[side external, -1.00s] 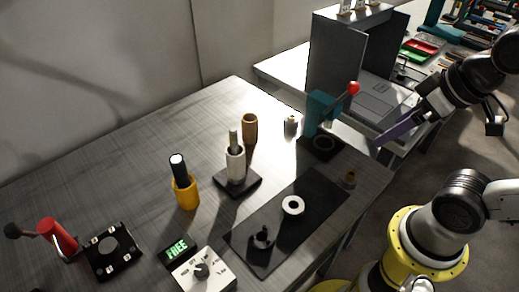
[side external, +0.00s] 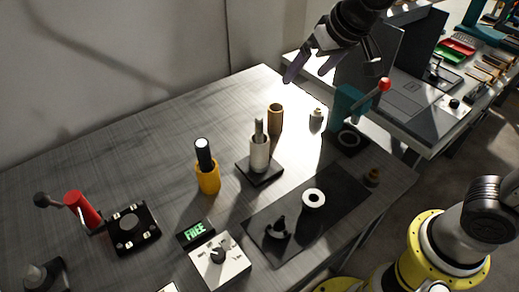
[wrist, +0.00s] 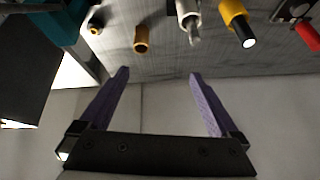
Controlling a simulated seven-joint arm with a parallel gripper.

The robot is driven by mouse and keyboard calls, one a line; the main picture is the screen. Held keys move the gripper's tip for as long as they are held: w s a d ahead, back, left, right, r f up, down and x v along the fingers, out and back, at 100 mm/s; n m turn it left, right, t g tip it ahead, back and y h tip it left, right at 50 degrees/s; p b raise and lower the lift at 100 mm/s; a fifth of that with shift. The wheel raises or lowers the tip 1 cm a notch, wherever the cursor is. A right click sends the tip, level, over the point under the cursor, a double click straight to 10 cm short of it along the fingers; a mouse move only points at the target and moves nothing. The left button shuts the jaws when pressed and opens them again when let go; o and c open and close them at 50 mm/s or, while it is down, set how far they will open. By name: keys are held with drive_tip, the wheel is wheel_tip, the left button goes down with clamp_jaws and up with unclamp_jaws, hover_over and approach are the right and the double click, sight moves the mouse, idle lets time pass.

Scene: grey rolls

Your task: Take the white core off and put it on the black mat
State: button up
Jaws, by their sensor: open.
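The white core (side external: 260,153) stands upright around a grey peg on a square black base (side external: 260,172), in the middle of the table. It also shows at the top of the wrist view (wrist: 187,8). The black mat (side external: 335,208) lies flat to the right of it, with a white ring (side external: 313,198) and a small black knobbed part (side external: 277,229) on it. My gripper (side external: 310,72) is open and empty, high above the table's back edge, behind and apart from the core. Its two purple fingers (wrist: 158,75) are spread wide in the wrist view.
A brown tube (side external: 275,118) stands just behind the core. A yellow holder (side external: 208,181) with a black rod is to its left. A teal press (side external: 349,103) with a red knob stands to the right. A dial box (side external: 220,260) and FREE display (side external: 195,231) are in front.

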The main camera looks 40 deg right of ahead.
drive_tip(key=n+g, duration=0.2)
approach(262, 134)
drive_tip(key=shift+x, duration=6.45)
drive_tip(key=shift+t, duration=0.3)
drive_tip(key=c, duration=1.5)
drive_tip(key=shift+r, duration=0.15)
wheel_tip(262, 134, up, 18)
drive_tip(key=shift+f, duration=0.1)
